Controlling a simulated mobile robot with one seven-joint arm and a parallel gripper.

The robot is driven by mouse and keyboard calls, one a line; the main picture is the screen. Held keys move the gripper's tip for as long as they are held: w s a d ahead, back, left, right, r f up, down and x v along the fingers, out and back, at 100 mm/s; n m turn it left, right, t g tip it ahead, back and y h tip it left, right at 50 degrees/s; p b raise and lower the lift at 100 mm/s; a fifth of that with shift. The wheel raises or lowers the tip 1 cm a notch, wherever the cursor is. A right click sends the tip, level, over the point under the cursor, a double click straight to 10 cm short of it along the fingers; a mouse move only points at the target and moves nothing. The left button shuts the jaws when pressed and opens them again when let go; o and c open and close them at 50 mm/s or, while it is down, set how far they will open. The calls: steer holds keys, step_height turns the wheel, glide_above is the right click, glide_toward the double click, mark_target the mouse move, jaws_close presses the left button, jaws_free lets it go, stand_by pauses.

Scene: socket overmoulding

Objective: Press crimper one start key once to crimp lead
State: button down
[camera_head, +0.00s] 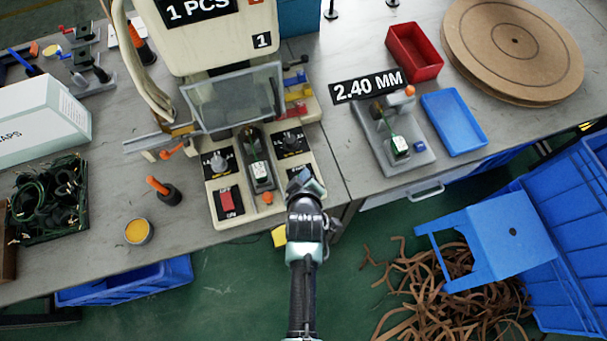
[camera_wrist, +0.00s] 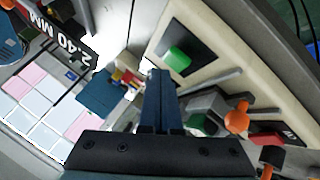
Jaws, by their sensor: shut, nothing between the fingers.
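Crimper one (camera_head: 223,40) is the cream machine marked with a 1 at the back of the bench. Its front panel (camera_head: 231,215) carries a red key (camera_head: 228,200) at the left on a black plate. A green key (camera_wrist: 177,60) on a black plate shows in the wrist view; my gripper hides it in the head view. My gripper (camera_head: 305,185) is over the panel's right front corner. In the wrist view its dark fingers (camera_wrist: 159,80) are together and empty, with the green key beyond them to the upper right. I cannot tell contact.
A dark nest (camera_head: 258,172) with a white-green part stands mid-panel, with an orange knob (camera_head: 267,198) before it. A clear guard (camera_head: 235,97) is above. Right are a grey fixture (camera_head: 415,155), a blue tray (camera_head: 454,122) and a red bin (camera_head: 414,52).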

step_height(320, 180, up, 5)
steer(key=p, duration=0.4)
steer(key=shift+p, duration=0.4)
stand_by(0.6)
